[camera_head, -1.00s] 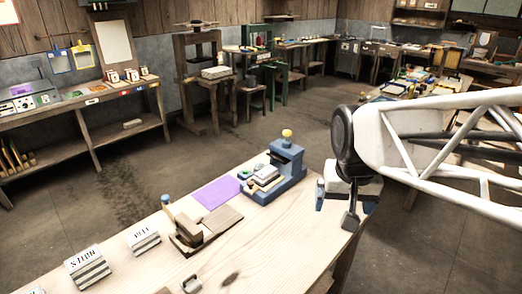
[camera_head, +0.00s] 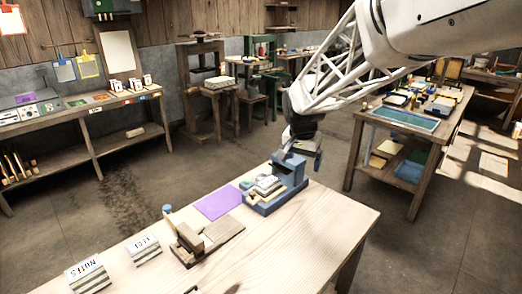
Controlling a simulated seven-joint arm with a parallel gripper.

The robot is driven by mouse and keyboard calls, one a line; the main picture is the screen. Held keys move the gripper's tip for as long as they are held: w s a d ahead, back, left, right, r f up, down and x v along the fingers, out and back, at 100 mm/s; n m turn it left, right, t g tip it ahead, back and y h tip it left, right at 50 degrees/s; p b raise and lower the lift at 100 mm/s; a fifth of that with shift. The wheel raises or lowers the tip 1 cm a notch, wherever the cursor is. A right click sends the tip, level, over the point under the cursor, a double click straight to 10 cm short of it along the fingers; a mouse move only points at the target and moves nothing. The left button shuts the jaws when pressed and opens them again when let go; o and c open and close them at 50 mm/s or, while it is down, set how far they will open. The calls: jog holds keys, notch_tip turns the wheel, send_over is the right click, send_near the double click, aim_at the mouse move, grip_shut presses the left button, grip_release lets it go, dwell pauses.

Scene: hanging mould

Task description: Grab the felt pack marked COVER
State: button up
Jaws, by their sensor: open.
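Two layered grey-and-white packs with dark lettering lie at the bench's left: a front one (camera_head: 89,275) and a smaller one (camera_head: 144,249). I cannot read COVER on either. Several small pale pieces (camera_head: 266,187) are stacked at the blue press (camera_head: 284,192); any marking on them is too small to read. My gripper (camera_head: 301,158) is above and behind the blue press, pointing down, open, with nothing seen between its fingers.
The wooden bench (camera_head: 310,233) is clear at its right. A purple sheet (camera_head: 219,203) and a small wooden device (camera_head: 190,239) lie left of the press. A side table (camera_head: 414,131) stands at the right, and a long shelf bench (camera_head: 92,112) at the left wall.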

jog(key=w+a+f+m, duration=0.1)
jog(key=w+a+f, duration=0.1)
jog(key=w+f, duration=0.3)
jog(key=w+a+f+m, duration=0.1)
jog(key=w+a+f, duration=0.1)
jog(key=w, duration=0.6)
jog(key=m, duration=0.2)
send_over(268, 181)
jog(key=shift+g, duration=0.4)
jog(key=f, duration=1)
jog(key=shift+s+a, duration=0.25)
jog(key=shift+a, duration=0.1)
jog(key=shift+w+d+f, duration=0.1)
jog(key=shift+f, duration=1.15)
jog(key=shift+f, duration=0.1)
jog(key=shift+w+d+f, duration=0.1)
jog(key=shift+d+f, duration=0.05)
jog(key=shift+f, duration=2.35)
jog(key=shift+c, duration=0.2)
